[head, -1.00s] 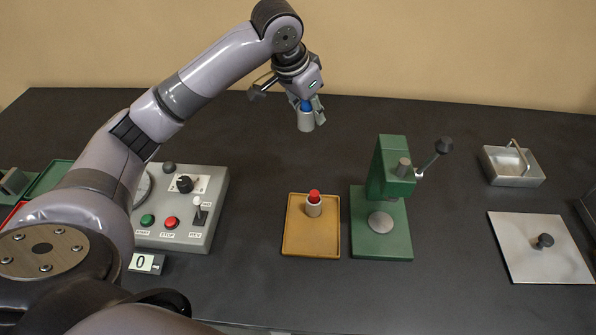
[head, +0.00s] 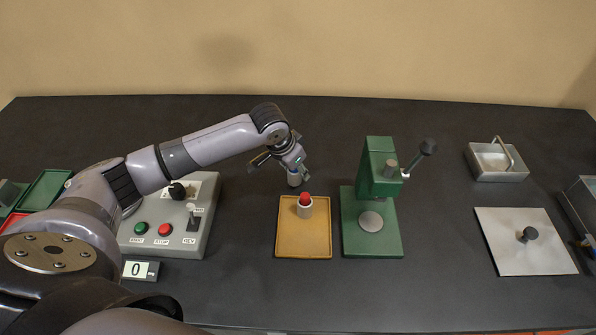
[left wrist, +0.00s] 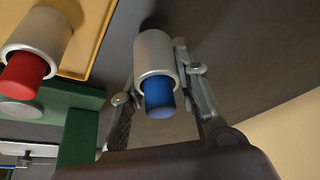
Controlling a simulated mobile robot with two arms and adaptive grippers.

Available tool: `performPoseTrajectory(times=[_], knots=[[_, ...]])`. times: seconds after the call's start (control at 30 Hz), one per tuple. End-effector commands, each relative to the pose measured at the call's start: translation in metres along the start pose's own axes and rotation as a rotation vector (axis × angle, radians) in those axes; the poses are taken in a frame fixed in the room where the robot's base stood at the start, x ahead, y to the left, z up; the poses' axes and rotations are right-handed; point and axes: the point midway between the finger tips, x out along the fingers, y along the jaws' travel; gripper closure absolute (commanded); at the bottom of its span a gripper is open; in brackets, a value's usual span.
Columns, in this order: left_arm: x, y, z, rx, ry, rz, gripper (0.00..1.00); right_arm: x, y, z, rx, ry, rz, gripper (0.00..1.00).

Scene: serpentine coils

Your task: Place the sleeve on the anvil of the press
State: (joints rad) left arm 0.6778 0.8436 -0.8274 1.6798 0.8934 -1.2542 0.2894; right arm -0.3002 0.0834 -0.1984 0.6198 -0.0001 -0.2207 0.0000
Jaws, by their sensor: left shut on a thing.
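My left gripper (head: 298,172) is shut on a grey sleeve (head: 293,181) with a blue plug in its end. In the left wrist view the held sleeve (left wrist: 154,52) sits between the two fingers, blue plug (left wrist: 159,98) towards the palm. In the head view the gripper hides most of the plug. A second, pale sleeve (head: 305,212) with a red plug (head: 305,200) stands upright on a tan tray (head: 290,247). The green press (head: 378,165) stands right of the tray; its anvil, a round grey disc (head: 371,221), is bare. My right gripper is not in view.
A control box (head: 150,245) with buttons and a counter (head: 139,270) lie to the left. A metal plate with a knob (head: 500,250) and a handled metal tray (head: 485,175) are at the right. The press lever (head: 420,157) sticks out right. Bare table lies behind the tray.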

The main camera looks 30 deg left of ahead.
Motion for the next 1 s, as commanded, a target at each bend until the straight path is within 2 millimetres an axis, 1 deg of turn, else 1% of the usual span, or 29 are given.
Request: performPoseTrajectory(times=[0.03,0.13,0.5,0.53,0.83,1.0], knots=[[0.006,0.0,0.002,0.0,0.0,0.0,1.0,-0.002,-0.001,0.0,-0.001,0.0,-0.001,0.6],[0.013,0.001,0.005,0.001,0.002,0.0,1.0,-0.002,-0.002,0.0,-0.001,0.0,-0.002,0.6],[0.017,0.001,0.007,0.0,0.002,0.0,1.0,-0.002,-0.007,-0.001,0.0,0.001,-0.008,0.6],[0.018,0.001,0.007,0.001,0.001,0.0,0.71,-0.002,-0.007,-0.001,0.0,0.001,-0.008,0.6],[0.017,0.0,0.007,0.001,0.001,-0.001,0.51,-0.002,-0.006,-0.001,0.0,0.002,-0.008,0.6],[0.017,0.0,0.007,0.001,0.001,-0.001,0.51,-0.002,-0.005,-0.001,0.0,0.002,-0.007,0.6]])
